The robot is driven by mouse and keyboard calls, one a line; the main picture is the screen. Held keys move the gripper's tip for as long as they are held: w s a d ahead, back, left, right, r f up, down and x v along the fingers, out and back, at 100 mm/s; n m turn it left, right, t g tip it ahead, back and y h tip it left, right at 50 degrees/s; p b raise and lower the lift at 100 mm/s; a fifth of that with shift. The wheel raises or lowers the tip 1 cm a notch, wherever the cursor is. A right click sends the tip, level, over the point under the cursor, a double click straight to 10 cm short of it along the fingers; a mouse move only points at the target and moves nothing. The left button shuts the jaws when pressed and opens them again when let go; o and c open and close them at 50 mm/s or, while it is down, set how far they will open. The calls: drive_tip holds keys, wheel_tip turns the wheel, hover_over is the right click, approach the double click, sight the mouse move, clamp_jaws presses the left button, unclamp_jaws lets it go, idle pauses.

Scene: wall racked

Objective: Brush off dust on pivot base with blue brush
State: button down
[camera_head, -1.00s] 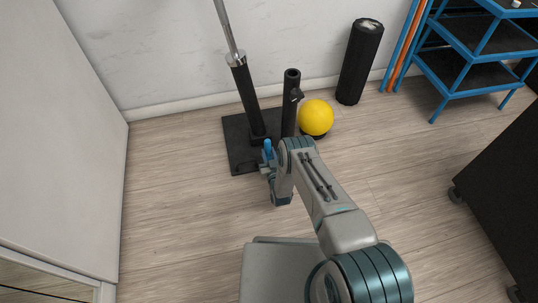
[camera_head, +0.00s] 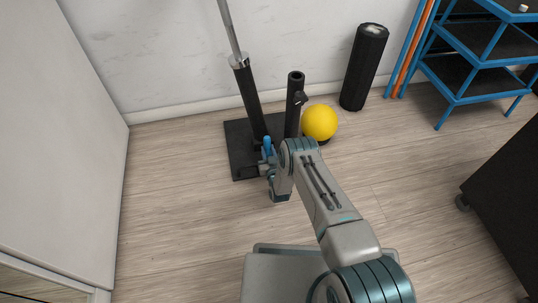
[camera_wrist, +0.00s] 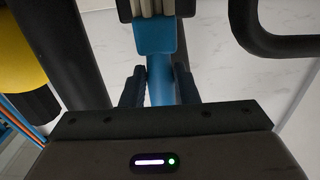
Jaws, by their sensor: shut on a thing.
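The pivot base is a flat black plate (camera_head: 238,142) on the floor by the wall, with a leaning black-sleeved post (camera_head: 250,98) and a shorter upright black tube (camera_head: 294,105). My gripper (camera_head: 267,158) is over the front part of the plate. It is shut on the blue brush, whose handle (camera_head: 267,145) points up in the head view. In the wrist view the blue brush (camera_wrist: 160,85) stands between the two dark fingers (camera_wrist: 160,88), with pale bristles (camera_wrist: 155,8) at the top edge. Dust cannot be made out, and whether the bristles touch the base is unclear.
A yellow ball (camera_head: 319,121) sits right of the short tube. A black foam roller (camera_head: 364,67) stands against the wall. A blue shelf rack (camera_head: 470,60) is at the upper right, a dark cabinet (camera_head: 510,190) at the right. The floor (camera_head: 175,190) left of the base is clear.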

drive_tip(key=shift+b+x, duration=0.65)
drive_tip(key=shift+x, duration=0.55)
drive_tip(key=shift+w+a+f, duration=0.1)
drive_tip(key=shift+w+a, duration=0.25)
drive_tip(key=shift+w, duration=0.35)
drive_tip(key=shift+w+a, duration=0.25)
drive_tip(key=shift+w, duration=0.35)
drive_tip(key=shift+s+d+r+p, duration=0.2)
drive_tip(key=shift+s+r+p, duration=0.1)
drive_tip(key=shift+s+p, duration=0.35)
drive_tip(key=shift+s+d+f+p, duration=0.2)
drive_tip(key=shift+s+p, duration=0.1)
drive_tip(key=shift+s, duration=0.45)
drive_tip(key=shift+p+v, duration=1.8)
drive_tip(key=shift+v, duration=1.75)
